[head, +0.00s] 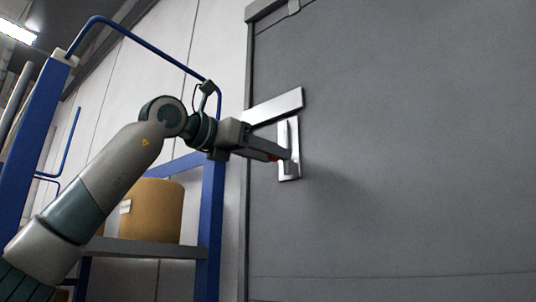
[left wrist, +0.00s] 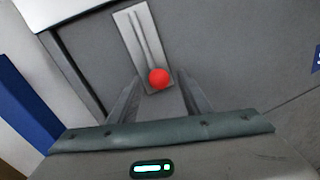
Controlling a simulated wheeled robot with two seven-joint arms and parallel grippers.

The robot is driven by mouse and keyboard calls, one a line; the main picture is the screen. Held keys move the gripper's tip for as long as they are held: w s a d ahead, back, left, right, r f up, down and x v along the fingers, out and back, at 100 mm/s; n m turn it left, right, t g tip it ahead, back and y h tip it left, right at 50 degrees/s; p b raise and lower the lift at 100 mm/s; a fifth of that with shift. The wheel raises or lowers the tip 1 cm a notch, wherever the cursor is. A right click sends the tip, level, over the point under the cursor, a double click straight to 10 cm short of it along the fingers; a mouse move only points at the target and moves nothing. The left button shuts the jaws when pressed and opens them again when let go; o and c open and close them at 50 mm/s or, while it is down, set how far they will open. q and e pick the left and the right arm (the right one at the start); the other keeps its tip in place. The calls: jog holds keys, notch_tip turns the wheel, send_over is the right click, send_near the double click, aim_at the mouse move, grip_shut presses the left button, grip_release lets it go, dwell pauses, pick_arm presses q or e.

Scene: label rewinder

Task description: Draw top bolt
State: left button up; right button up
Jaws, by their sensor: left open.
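The top bolt is a silver plate (head: 289,128) with an upright bar, mounted on the grey door (head: 400,160) near its left edge. In the left wrist view the plate (left wrist: 132,32) shows a long slot or rod and a round red knob (left wrist: 159,78) at its near end. My left gripper (head: 280,156) reaches in from the left at the plate's lower part. It is open, and its fingers (left wrist: 158,95) stand on either side of the knob. I cannot tell whether they touch it. In the head view the knob is mostly hidden by the fingers. My right gripper is not in view.
A silver bracket (head: 274,107) spans the door's left edge beside the plate. A blue rack (head: 211,225) with a shelf carrying a brown roll (head: 152,211) stands at the left, close to my arm. The door surface to the right is clear.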

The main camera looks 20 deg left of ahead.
pick_arm(q)
jog(key=b+v, duration=0.5)
jog(key=v, duration=1.2)
jog(key=shift+s+a+b, duration=0.15)
jog(key=shift+a+b, duration=0.05)
jog(key=shift+b, duration=0.1)
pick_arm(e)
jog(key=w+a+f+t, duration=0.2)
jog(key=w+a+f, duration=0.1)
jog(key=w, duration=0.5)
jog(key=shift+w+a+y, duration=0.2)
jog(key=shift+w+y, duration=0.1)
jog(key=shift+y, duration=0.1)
pick_arm(q)
jog(key=shift+f, duration=0.1)
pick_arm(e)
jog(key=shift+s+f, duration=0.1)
